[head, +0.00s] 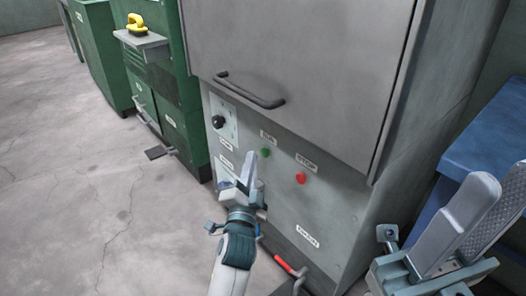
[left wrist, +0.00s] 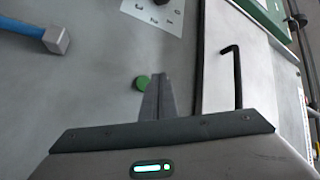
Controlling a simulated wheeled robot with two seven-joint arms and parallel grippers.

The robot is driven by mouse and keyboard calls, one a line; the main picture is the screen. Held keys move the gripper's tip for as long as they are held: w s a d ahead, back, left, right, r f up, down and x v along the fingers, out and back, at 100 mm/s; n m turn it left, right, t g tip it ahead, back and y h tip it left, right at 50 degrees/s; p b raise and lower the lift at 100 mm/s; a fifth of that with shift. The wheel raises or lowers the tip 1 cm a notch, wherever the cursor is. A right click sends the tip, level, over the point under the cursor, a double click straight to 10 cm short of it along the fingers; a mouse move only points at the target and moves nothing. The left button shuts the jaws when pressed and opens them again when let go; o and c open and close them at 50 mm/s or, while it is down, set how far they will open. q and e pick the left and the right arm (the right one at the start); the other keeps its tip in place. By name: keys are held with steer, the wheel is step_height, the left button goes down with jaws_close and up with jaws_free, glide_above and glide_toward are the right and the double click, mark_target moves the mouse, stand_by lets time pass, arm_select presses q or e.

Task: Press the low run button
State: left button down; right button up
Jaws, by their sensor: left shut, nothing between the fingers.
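The green button (head: 265,153) sits on the grey cabinet's lower front panel, below a small label that seems to read RUN. It also shows in the left wrist view (left wrist: 142,82), just left of my closed fingertips. My left gripper (head: 251,156) is shut and empty, pointing up at the panel just left of the button in the head view. I cannot tell how much gap is left between fingertips and panel. My right gripper (head: 501,178) is open and empty at the lower right, away from the panel.
A red button (head: 300,178) under a STOP label is right of the green one. A black knob (head: 218,122) is to the left. A door with a dark handle (head: 250,92) overhangs above. A red-gripped lever (head: 290,266) is low down. A blue bench (head: 490,140) stands right.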

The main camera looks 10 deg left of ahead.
arm_select(q)
steer(key=shift+s+a+p, duration=0.65)
steer(key=shift+s+a, duration=0.35)
steer(key=shift+s, duration=0.25)
